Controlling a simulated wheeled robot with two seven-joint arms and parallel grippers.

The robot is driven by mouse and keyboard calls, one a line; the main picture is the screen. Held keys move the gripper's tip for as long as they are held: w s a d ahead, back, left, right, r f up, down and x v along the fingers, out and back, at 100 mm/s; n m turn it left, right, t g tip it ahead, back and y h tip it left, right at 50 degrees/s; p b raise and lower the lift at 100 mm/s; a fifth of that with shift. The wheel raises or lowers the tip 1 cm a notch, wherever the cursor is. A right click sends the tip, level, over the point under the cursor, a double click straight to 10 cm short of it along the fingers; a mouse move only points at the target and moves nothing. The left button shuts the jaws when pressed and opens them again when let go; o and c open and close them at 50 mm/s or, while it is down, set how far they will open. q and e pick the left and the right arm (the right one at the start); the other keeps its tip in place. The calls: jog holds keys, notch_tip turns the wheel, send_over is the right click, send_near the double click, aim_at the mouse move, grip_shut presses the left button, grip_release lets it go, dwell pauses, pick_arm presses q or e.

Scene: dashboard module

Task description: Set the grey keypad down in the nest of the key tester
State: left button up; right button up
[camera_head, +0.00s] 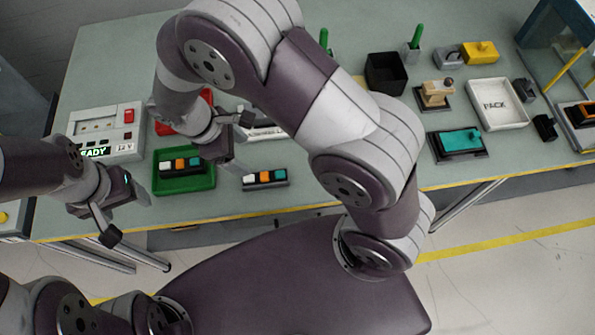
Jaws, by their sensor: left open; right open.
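A dark grey keypad (265,179) with white, orange and blue keys lies on the table, right of a green tray (209,186). A similar keypad (181,165) lies in that tray. A pale device (128,147) at the left has a lit display reading "READY", a red switch and a shallow recess; it looks like the key tester. I see no keypad in its recess. My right gripper (238,143) is open and empty, above and behind the loose keypad. My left gripper (128,215) is open and empty, near the table's front edge, left of the green tray.
My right arm hides the table's middle. A red tray (170,128) stands behind the green one. To the right are a black bin (386,73), a teal block (457,141) on a dark base, and a white "PACK" tray (511,121). The front strip right of the loose keypad looks clear.

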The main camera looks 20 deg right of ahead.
jog(key=p, duration=0.1)
send_near(263, 175)
jog(key=shift+d+f, duration=0.15)
jog(key=shift+f, duration=0.55)
jog(key=x, duration=0.1)
jog(key=p+x, duration=0.1)
jog(key=x, duration=0.3)
jog(key=shift+s+d, duration=0.25)
jog(key=shift+d, duration=0.1)
notch_tip(263, 175, down, 3)
jog(key=shift+d+r+p, duration=0.15)
jog(key=shift+r+p, duration=0.1)
jog(key=shift+p, duration=0.1)
jog(key=shift+f, duration=0.15)
jog(key=shift+s+d, duration=0.1)
jog(key=c, duration=1.1)
pick_arm(q)
jog(key=shift+w+a+r, duration=0.1)
jog(key=shift+a+r, duration=0.25)
jog(key=shift+r, duration=0.25)
jog(key=shift+w+a+r, duration=0.1)
jog(key=shift+a+r, duration=0.2)
jog(key=shift+r, duration=0.3)
pick_arm(e)
jog(key=shift+c, duration=0.6)
